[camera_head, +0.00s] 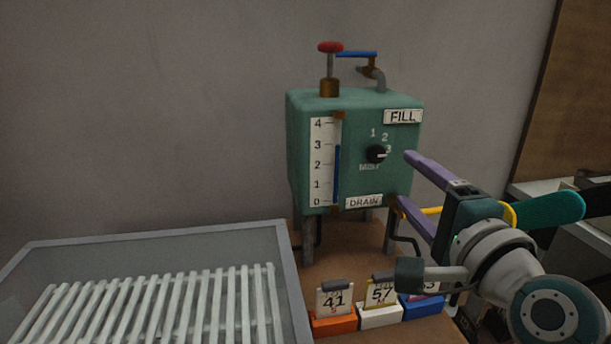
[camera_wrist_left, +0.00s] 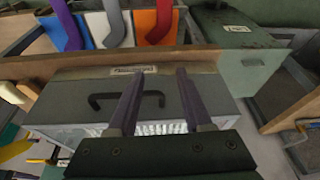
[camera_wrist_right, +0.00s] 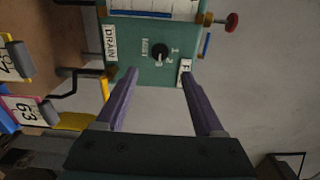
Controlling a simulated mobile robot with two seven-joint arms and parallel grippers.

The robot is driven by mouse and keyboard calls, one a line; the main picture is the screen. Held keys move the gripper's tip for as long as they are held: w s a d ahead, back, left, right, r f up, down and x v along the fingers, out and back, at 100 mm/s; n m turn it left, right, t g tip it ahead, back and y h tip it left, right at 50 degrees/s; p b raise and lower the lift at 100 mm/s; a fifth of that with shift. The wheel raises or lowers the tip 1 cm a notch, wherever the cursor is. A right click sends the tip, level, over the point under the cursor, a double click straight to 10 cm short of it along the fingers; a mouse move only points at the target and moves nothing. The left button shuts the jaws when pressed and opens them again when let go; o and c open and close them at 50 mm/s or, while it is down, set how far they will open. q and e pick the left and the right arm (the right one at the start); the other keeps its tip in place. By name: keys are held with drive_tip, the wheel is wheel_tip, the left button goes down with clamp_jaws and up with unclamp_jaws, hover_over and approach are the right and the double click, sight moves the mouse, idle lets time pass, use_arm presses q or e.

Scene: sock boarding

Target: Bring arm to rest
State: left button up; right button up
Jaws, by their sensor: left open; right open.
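My right gripper (camera_head: 402,178) is open and empty in the head view, to the right of a green tank (camera_head: 305,150) and close to its front face. The black knob (camera_head: 376,154) on the tank lies left of the upper finger, with a visible gap. In the right wrist view, the open fingers (camera_wrist_right: 160,88) point toward the tank's front, and the knob (camera_wrist_right: 160,54) shows beyond them. My left gripper is outside the head view. In the left wrist view, its fingers (camera_wrist_left: 161,85) are open and empty over a grey box (camera_wrist_left: 75,95) with a black handle.
The tank carries a level gauge (camera_head: 323,165), a red-topped valve (camera_head: 330,48) and a blue-handled tap (camera_head: 357,54). Numbered cards stand in orange (camera_head: 334,324), white (camera_head: 380,316) and blue (camera_head: 422,305) holders below it. A grey-framed rack with white slats (camera_head: 150,312) fills the lower left.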

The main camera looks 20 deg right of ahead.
idle(0.4)
drive_tip(key=s+a+n+g+y+p, duration=0.65)
drive_tip(key=a+n, duration=0.55)
drive_tip(key=n, duration=0.2)
drive_tip(key=s+r+n+g+h+p, duration=0.15)
drive_tip(key=s+n+g+p, duration=0.45)
drive_tip(key=s, duration=0.9)
wheel_tip(320, 180, up, 38)
drive_tip(key=s+n+g+p, duration=0.1)
drive_tip(key=n+p, duration=0.1)
drive_tip(key=p, duration=3.4)
drive_tip(key=shift+s+d+n, duration=0.15)
drive_tip(key=shift+s+n, duration=0.1)
drive_tip(key=shift+n, duration=0.15)
